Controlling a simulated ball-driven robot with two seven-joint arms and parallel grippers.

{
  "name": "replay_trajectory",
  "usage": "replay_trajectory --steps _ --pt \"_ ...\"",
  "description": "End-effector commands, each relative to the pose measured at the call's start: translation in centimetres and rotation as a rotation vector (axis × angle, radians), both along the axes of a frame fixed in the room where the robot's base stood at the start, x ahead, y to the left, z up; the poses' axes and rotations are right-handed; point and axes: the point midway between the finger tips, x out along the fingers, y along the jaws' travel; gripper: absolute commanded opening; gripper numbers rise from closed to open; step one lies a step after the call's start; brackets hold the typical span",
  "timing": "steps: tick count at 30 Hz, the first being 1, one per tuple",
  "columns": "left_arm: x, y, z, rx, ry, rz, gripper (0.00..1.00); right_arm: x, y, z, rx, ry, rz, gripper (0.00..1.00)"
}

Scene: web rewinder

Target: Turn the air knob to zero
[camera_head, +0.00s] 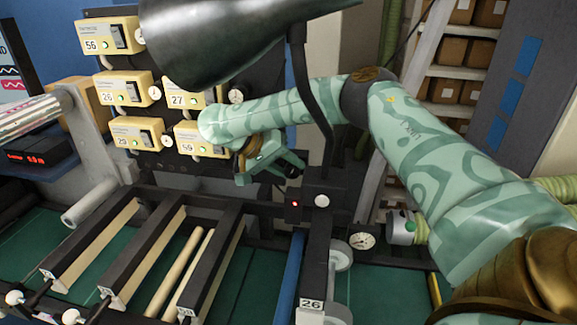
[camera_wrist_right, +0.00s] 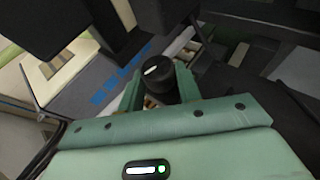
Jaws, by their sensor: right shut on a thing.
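The air knob (camera_wrist_right: 157,84) is a black round knob with a short white mark on its end face, seen in the right wrist view. It sits between the two green fingers of my right gripper (camera_wrist_right: 158,88), which is shut on it. In the head view my right gripper (camera_head: 270,162) is right of the yellow numbered boxes, above the black frame. The knob cannot be made out there, and any scale around it is hidden. My left gripper is not in view.
Yellow numbered boxes (camera_head: 137,132) stand on a dark panel at the left. A large dark lamp-like cone (camera_head: 215,45) hangs above my right forearm. A round dial (camera_head: 361,240) is below the arm. Black bars (camera_head: 145,255) fill the front left. Shelves with cartons (camera_head: 467,50) stand behind.

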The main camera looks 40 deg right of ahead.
Motion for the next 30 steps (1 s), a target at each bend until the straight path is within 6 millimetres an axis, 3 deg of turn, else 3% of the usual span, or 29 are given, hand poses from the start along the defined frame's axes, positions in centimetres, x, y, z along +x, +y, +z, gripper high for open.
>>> replay_trajectory --steps 14,15,17,30 --pt "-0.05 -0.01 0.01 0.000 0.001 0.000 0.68 0.08 -0.04 0.10 -0.015 0.013 0.001 0.11" --pt "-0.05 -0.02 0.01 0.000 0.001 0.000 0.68 0.08 -0.04 0.10 -0.015 0.013 0.001 0.40" --pt "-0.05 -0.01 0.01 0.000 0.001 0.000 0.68 0.07 -0.03 0.09 -0.014 0.012 0.002 0.56" --pt "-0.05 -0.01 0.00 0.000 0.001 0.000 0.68 0.02 0.00 -0.01 -0.012 0.014 0.000 0.56"
